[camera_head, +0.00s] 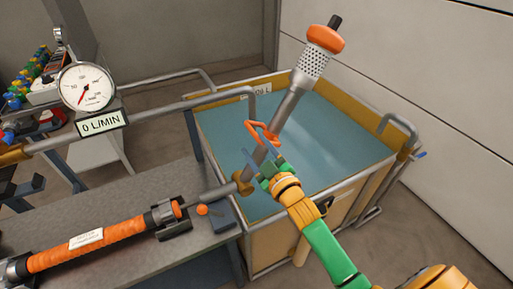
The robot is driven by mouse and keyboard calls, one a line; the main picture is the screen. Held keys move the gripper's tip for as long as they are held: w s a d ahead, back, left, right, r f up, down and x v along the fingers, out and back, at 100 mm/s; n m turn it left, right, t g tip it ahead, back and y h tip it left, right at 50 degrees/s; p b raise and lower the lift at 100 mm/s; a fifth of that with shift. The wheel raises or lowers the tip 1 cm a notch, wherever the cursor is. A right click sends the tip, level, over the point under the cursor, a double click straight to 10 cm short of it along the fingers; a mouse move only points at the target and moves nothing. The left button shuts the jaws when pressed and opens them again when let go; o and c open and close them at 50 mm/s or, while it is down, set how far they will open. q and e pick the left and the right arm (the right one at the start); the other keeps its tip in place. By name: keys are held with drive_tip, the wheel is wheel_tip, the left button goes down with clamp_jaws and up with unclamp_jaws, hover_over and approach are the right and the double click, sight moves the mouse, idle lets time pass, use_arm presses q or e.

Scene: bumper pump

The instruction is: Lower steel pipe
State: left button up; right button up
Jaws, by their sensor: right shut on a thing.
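The steel pipe (290,104) is raised at a steep tilt. Its perforated strainer (313,66) and orange collar (325,38) point up, above the far side of the water tank (300,135). Its lower end is by a brass-coloured joint (242,182) at the tank's near left edge. My right gripper (264,162) is shut on the pipe's lower part, close to an orange handle (262,134). The fingertips are partly hidden against the pipe. My left gripper is not in view.
An orange hose (100,246) lies on the grey bench (140,187) at left. Metal rails (195,103) run beside the tank. The tank's water surface is clear.

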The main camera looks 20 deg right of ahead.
drive_tip(key=shift+s+f, duration=0.1)
drive_tip(key=s+p, duration=0.4)
drive_tip(key=s, duration=0.9)
drive_tip(key=shift+s+d, duration=0.2)
drive_tip(key=shift+s, duration=0.1)
drive_tip(key=shift+p, duration=0.3)
idle(1.4)
